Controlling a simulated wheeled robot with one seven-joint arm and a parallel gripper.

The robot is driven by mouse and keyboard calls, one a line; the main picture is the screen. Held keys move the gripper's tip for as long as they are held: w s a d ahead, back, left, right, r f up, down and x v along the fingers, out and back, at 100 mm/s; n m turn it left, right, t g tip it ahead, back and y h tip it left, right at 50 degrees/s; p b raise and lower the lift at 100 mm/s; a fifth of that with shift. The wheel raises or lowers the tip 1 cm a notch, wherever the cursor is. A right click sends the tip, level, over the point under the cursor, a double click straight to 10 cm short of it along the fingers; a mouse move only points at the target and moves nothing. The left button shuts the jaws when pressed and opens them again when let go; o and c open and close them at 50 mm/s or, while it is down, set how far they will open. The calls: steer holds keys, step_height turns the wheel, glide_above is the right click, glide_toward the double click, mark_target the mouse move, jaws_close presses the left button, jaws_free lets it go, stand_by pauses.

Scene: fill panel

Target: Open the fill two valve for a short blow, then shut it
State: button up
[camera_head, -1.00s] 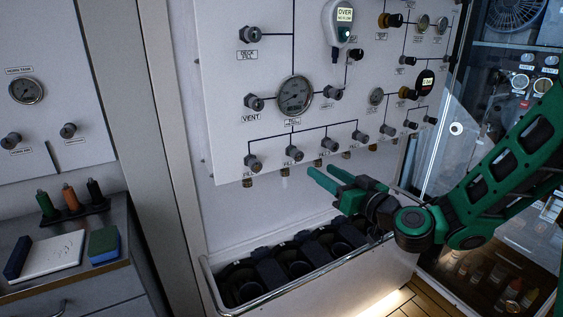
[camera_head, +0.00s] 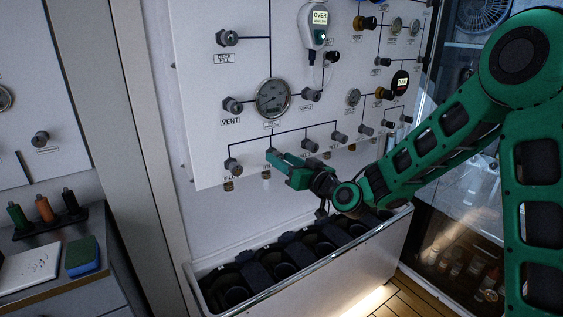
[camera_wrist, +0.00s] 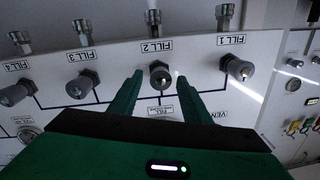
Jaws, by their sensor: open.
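The fill two valve knob (camera_wrist: 160,78), dark with a pale tip, sits under the label FILL 2 (camera_wrist: 159,46), which reads upside down in the wrist view. My gripper (camera_wrist: 159,85) is open, with one green finger on each side of this knob; I cannot tell whether they touch it. In the head view my gripper (camera_head: 275,159) is at the lower row of the white panel (camera_head: 200,80) and mostly hides the fill two knob.
The fill one knob (camera_wrist: 238,68) and fill three knob (camera_wrist: 82,84) flank it closely. A round gauge (camera_head: 272,98) and the vent knob (camera_head: 232,106) are above. A rack with dark round holders (camera_head: 200,300) stands below, behind a metal rail.

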steer(key=shift+w+a, duration=0.1)
steer(key=shift+w, duration=0.05)
steer(key=shift+c, duration=0.4)
steer(key=c, duration=1)
steer(key=shift+o, duration=0.2)
